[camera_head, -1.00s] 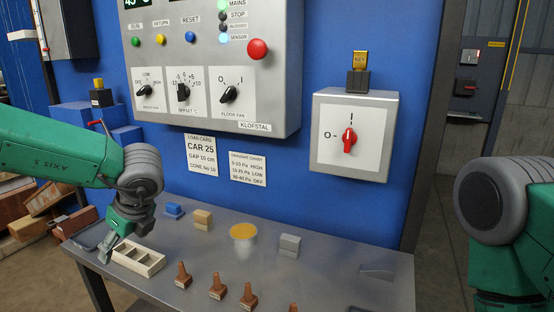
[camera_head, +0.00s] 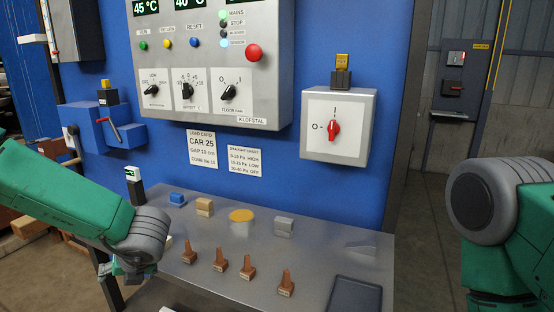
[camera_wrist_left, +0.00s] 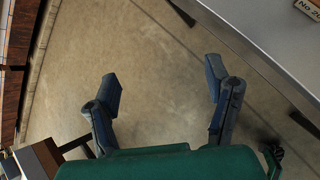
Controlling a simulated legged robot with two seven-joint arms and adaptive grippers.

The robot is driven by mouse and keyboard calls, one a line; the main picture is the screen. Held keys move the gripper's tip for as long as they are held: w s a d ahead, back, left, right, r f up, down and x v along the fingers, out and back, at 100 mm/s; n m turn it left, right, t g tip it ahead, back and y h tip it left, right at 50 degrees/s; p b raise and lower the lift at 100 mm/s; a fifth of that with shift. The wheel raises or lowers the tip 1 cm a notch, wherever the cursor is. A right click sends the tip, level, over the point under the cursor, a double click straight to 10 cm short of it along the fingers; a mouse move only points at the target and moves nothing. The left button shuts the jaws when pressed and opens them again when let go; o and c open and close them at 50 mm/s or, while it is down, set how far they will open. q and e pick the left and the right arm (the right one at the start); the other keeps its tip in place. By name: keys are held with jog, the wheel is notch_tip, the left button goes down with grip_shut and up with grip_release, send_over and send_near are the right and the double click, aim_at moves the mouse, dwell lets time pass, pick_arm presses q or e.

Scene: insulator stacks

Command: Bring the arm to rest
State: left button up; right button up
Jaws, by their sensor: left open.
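My left arm (camera_head: 85,210) comes in from the left, and its wrist hangs low at the table's left front edge. In the left wrist view my left gripper (camera_wrist_left: 161,72) is open, with its two dark fingers wide apart. Nothing is between them, and bare floor shows beyond. In the head view its fingers are mostly hidden below the wrist. My right arm (camera_head: 500,215) shows at the right edge; its gripper is out of view.
Behind stand the control panel (camera_head: 270,95) and the red-knob switch box (camera_head: 335,125). Floor left of the table is open.

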pick_arm(q)
jog(key=s+d+f+m+t+h, duration=0.3)
jog(key=s+f+m, duration=0.7)
jog(key=f+m, duration=0.8)
jog(key=s+f+m+g+h, duration=0.1)
jog(key=s+m+g, duration=0.2)
jog(key=s+m, duration=0.8)
jog(key=s+d+f+m+g+h, duration=0.1)
jog(key=s+f+m+g+h, duration=0.1)
jog(key=s+m, duration=1)
jog(key=shift+s+d+f+m+g, duration=0.25)
jog(key=shift+s+g, duration=0.2)
jog(key=shift+g, duration=0.45)
jog(key=shift+w, duration=0.15)
